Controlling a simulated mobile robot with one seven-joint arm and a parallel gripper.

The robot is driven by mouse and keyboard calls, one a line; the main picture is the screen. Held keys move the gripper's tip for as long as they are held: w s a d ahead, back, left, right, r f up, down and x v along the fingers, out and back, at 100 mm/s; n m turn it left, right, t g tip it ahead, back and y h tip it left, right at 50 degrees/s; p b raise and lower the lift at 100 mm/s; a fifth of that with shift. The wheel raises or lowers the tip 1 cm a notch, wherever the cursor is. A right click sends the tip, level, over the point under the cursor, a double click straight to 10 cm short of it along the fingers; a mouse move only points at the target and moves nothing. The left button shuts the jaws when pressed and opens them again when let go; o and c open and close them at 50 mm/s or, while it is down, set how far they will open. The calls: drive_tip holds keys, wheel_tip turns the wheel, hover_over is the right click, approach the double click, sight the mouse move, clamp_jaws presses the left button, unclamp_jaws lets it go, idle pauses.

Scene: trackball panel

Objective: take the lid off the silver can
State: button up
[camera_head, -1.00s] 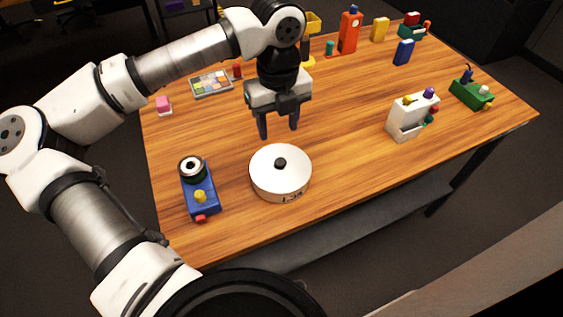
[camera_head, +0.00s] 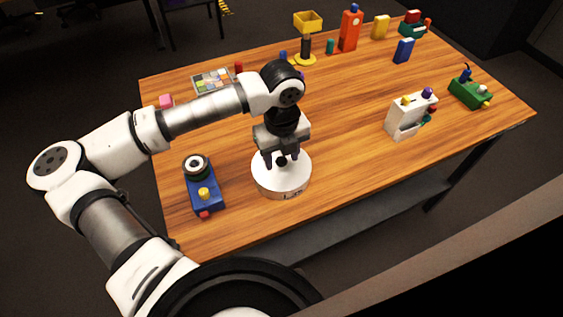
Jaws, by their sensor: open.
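The silver can (camera_head: 285,190) is a low, wide, pale round can with dark markings on its front side. It stands near the front edge of the wooden table. Its lid (camera_head: 299,171) is on top, flat and whitish, with a small black knob (camera_head: 281,161) in the middle. My gripper (camera_head: 281,162) is open, pointing down just over the lid, with its fingertips on either side of the knob. I cannot tell whether the fingers touch the knob or lid. The gripper hides the back part of the lid.
A blue panel (camera_head: 208,197) with a ringed ball and yellow knob stands close on the left. A white block-shaped device (camera_head: 405,117) and a green one (camera_head: 468,92) stand to the right. Several coloured objects line the back. The table between can and white device is clear.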

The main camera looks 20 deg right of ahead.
drive_tip(key=c, duration=1)
drive_tip(key=shift+c, duration=0.2)
drive_tip(key=shift+r, duration=0.15)
